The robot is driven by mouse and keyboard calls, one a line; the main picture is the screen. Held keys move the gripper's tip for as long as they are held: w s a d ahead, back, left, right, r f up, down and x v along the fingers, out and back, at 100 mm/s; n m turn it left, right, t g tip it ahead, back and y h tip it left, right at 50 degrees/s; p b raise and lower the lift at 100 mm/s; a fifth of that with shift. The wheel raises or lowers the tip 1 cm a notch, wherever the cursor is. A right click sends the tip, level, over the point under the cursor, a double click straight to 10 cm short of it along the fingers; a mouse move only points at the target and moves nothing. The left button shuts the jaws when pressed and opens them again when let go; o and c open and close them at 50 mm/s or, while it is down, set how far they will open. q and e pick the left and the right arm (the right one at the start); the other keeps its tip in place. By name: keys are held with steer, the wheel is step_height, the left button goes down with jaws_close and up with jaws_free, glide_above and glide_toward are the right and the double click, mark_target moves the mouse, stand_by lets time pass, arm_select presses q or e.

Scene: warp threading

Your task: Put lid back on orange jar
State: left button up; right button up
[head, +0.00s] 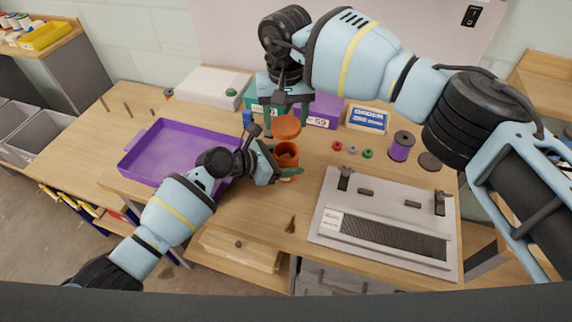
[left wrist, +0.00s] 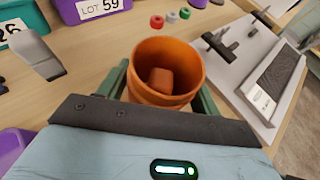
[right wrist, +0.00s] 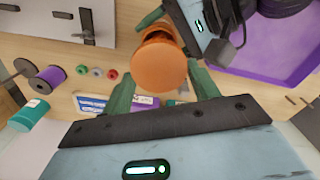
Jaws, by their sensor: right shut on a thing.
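The orange jar (head: 289,174) stands open on the table, its mouth facing up; a small orange-brown lump shows inside it in the left wrist view (left wrist: 170,98). My left gripper (head: 284,170) has its green fingers against both sides of the jar, below the rim. The round orange lid (head: 287,127) is held in my right gripper (head: 288,108), just above and slightly behind the jar, apart from it. In the right wrist view the lid (right wrist: 158,66) sits between the two green fingers and covers most of the jar.
A purple tray (head: 135,165) lies left of the jar, and a grey loom (head: 330,225) stands on the right. Purple (head: 322,108) and teal bins are behind. Small spools (head: 352,150) and a purple spool (head: 401,147) lie to the right. A small pointed object (head: 291,224) lies in front.

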arm_select(q)
steer(key=c, duration=0.9)
arm_select(e)
steer(key=shift+f, duration=2.5)
steer(key=shift+f, duration=0.9)
